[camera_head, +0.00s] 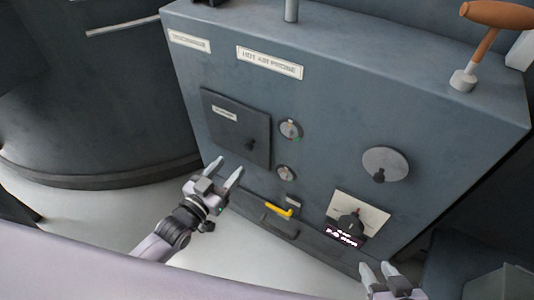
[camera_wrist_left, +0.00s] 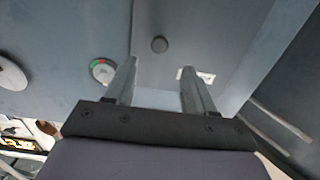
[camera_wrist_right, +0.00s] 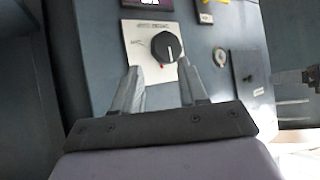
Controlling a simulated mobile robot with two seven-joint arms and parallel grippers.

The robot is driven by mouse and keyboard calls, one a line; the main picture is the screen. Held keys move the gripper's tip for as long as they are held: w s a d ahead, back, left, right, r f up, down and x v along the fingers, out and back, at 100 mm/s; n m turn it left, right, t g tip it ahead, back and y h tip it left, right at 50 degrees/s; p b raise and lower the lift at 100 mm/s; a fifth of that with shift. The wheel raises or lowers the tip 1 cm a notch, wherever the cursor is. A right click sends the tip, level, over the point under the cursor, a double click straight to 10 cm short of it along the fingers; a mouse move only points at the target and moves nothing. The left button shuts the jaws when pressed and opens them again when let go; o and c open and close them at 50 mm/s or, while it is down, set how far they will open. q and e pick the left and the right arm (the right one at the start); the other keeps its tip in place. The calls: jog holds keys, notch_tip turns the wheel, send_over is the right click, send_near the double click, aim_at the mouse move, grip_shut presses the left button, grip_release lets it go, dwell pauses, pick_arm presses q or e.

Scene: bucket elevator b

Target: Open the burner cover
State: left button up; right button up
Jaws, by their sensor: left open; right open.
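A dark square panel (camera_head: 237,128) with a small label and a black knob (camera_head: 250,145) is set flat in the machine's front and looks shut; I take it as the burner cover. Its label is too small to read. My left gripper (camera_head: 225,170) is open and empty, just below and in front of the panel. My right gripper (camera_head: 378,268) is open and empty, low on the right, below the black dial (camera_head: 349,225). The panel (camera_wrist_right: 250,68) also shows in the right wrist view.
Two small round gauges (camera_head: 290,129) sit right of the panel, with a round disc (camera_head: 385,164) farther right. A yellow handle (camera_head: 279,210) juts out below. An orange-handled lever (camera_head: 484,33) stands on top. A dark curved drum (camera_head: 90,90) is at the left, above pale floor.

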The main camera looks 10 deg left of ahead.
aim_at(247, 148)
pick_arm(q)
jog(key=b+x, duration=0.1)
jog(key=x, duration=0.5)
jog(key=shift+w+d+f+b, duration=0.1)
jog(key=shift+w+d+b, duration=0.05)
jog(key=shift+w+b, duration=0.2)
jog(key=shift+w+d, duration=0.1)
jog(key=shift+w, duration=0.25)
jog(key=shift+w+d, duration=0.2)
jog(key=shift+w, duration=0.25)
pick_arm(e)
jog(key=shift+w+a+r+t, duration=0.15)
jog(key=shift+w+a+t, duration=0.15)
jog(key=shift+w+a, duration=0.35)
pick_arm(q)
grip_shut()
pick_arm(e)
jog(key=shift+d, duration=0.15)
